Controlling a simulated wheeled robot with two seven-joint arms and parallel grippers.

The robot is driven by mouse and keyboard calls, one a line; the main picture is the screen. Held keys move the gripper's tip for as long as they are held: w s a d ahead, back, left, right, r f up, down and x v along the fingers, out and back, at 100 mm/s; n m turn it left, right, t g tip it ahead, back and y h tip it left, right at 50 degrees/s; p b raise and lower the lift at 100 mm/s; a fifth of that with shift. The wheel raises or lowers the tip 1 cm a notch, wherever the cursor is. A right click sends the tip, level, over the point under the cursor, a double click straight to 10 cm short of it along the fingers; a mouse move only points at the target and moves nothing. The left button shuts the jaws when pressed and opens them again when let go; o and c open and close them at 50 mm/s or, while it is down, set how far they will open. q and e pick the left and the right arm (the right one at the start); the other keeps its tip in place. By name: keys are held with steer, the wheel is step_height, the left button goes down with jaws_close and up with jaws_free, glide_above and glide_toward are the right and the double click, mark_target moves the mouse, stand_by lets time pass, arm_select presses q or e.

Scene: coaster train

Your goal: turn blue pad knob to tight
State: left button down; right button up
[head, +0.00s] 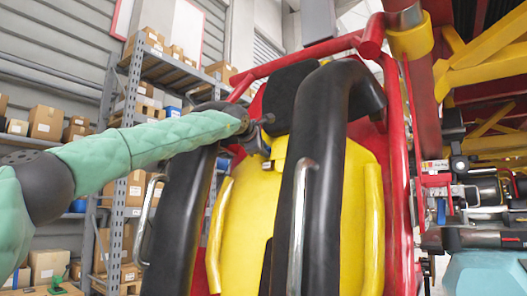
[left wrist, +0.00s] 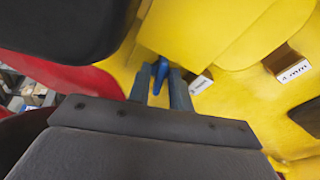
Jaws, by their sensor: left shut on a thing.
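The blue pad knob (left wrist: 160,72) shows in the left wrist view as a small blue piece against the yellow seat shell (left wrist: 115,70). My left gripper (left wrist: 160,88) has its two dark fingers on either side of the knob and is shut on it. In the head view my left gripper (head: 262,147) reaches in from the left to the top of the yellow seat, just below the black headrest (head: 284,95). The knob itself is mostly hidden there by the gripper and the seat parts. My right gripper does not show in either view.
Black padded restraint bars (head: 318,150) with metal handles (head: 300,215) stand close to the right of my left gripper. A red frame (head: 300,57) surrounds the seat. White labels (left wrist: 200,83) sit near the knob. Shelves with boxes (head: 135,120) stand behind on the left.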

arm_select(q)
steer(key=shift+f+m+t, duration=0.1)
steer(key=shift+m+t, duration=0.2)
steer(key=shift+m, duration=1.2)
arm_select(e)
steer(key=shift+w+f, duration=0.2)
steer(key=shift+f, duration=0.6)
arm_select(q)
steer(key=c, duration=1.5)
jaws_free()
steer(key=shift+c, duration=0.2)
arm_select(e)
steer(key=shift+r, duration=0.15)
arm_select(q)
steer(key=shift+s, duration=0.1)
